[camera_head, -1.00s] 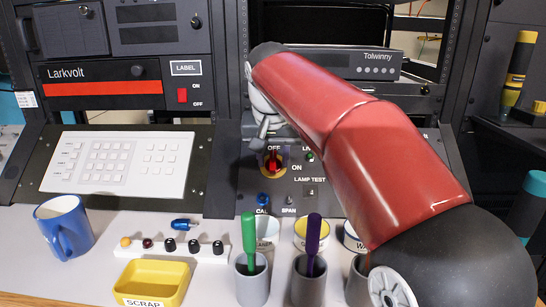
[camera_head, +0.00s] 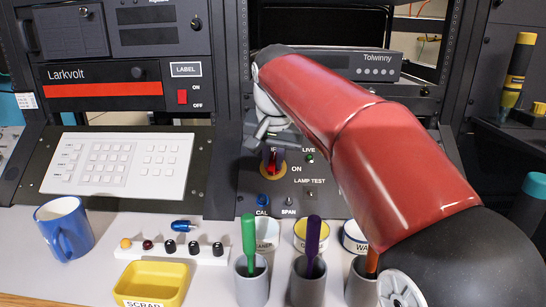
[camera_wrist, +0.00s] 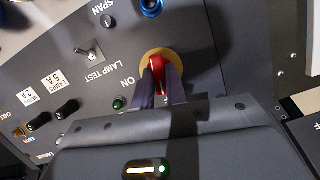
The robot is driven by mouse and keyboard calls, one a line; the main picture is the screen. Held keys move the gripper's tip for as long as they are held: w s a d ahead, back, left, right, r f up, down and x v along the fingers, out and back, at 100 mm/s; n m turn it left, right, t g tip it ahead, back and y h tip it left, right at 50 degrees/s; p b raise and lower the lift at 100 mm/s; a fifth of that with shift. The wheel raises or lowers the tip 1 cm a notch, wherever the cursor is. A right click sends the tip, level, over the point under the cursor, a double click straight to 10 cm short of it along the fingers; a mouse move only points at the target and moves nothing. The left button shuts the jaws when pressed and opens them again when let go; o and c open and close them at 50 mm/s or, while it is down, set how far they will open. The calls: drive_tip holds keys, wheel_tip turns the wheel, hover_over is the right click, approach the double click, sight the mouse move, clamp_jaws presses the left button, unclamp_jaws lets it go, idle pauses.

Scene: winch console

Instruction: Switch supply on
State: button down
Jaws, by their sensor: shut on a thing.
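The supply switch is a red rotary knob (camera_head: 272,163) on a round yellow plate, on the sloped dark console panel. OFF is above it, partly covered, and ON is at its lower right. In the wrist view the knob (camera_wrist: 159,74) sits between the two dark fingers of my gripper (camera_wrist: 162,92), which is shut on it. In the head view my gripper (camera_head: 271,150) reaches the knob from above. The knob looks close to upright there, but its exact angle is hard to tell. The green LIVE lamp (camera_head: 310,157) is right of the knob; I cannot tell whether it is lit.
A blue CAL knob (camera_head: 263,200), a SPAN knob (camera_head: 289,201) and a LAMP TEST toggle (camera_head: 308,194) are below. Grey cups with green (camera_head: 249,239) and purple (camera_head: 313,241) handled tools stand in front. A yellow SCRAP tray (camera_head: 153,280) and blue mug (camera_head: 64,228) are left.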

drive_tip(key=m+y, duration=0.1)
drive_tip(key=m, duration=0.2)
drive_tip(key=shift+d, duration=0.15)
drive_tip(key=m+t+y+b, duration=0.1)
drive_tip(key=m, duration=0.3)
drive_tip(key=shift+s+m, duration=0.1)
drive_tip(key=shift+m, duration=0.2)
drive_tip(key=m+t+b, duration=0.1)
drive_tip(key=m, duration=0.3)
drive_tip(key=shift+d+f+y, duration=0.1)
drive_tip(key=shift+f+y, duration=0.05)
drive_tip(key=shift+y, duration=0.15)
drive_tip(key=shift+s+m+t+b, duration=0.1)
drive_tip(key=shift+m+t+b, duration=0.25)
drive_tip(key=shift+m, duration=1.55)
drive_tip(key=c, duration=1.4)
unclamp_jaws()
drive_tip(key=shift+c, duration=0.2)
drive_tip(key=shift+s, duration=0.1)
